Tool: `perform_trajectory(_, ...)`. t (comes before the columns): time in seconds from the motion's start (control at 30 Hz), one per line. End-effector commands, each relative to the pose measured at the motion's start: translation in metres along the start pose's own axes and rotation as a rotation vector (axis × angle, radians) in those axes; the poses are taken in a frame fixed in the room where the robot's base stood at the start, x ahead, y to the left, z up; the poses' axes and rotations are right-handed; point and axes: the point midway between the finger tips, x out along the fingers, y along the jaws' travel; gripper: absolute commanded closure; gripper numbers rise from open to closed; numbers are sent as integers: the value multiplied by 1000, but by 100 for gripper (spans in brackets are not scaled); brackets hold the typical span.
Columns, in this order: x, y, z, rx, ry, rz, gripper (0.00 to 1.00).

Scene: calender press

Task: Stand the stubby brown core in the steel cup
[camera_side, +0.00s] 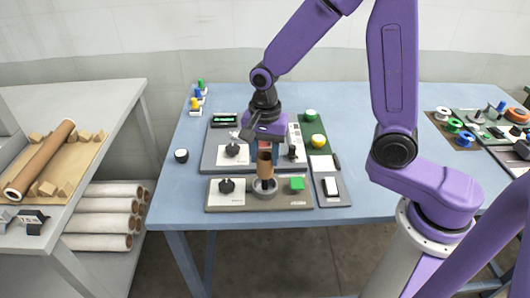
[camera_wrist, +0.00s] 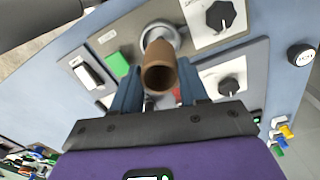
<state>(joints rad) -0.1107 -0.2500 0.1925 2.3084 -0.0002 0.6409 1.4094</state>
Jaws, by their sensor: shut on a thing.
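The stubby brown core (camera_side: 264,168) is a short brown tube, held roughly upright in my gripper (camera_side: 264,147). In the wrist view, the core (camera_wrist: 159,75) shows its open top end between the two blue fingers of my gripper (camera_wrist: 160,88). The steel cup (camera_side: 264,190) is a low grey round holder on the front panel, directly under the core. Part of its rim shows past the core in the wrist view (camera_wrist: 160,31). The core's lower end overlaps the cup's mouth; I cannot tell whether it is inside or just above.
The front panel (camera_side: 237,205) carries a black knob (camera_side: 226,185) left of the cup and a green block (camera_side: 297,183) to its right. A control panel with another knob stands behind. A grey plate with a white switch (camera_side: 330,186) lies right. Open blue table is at the left.

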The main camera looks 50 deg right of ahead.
Motion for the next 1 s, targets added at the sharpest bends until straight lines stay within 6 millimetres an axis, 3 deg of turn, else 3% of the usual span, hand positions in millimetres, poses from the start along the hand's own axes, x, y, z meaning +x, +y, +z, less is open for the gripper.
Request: perform_trajectory(1.0,26,0,0,0,0,1,85)
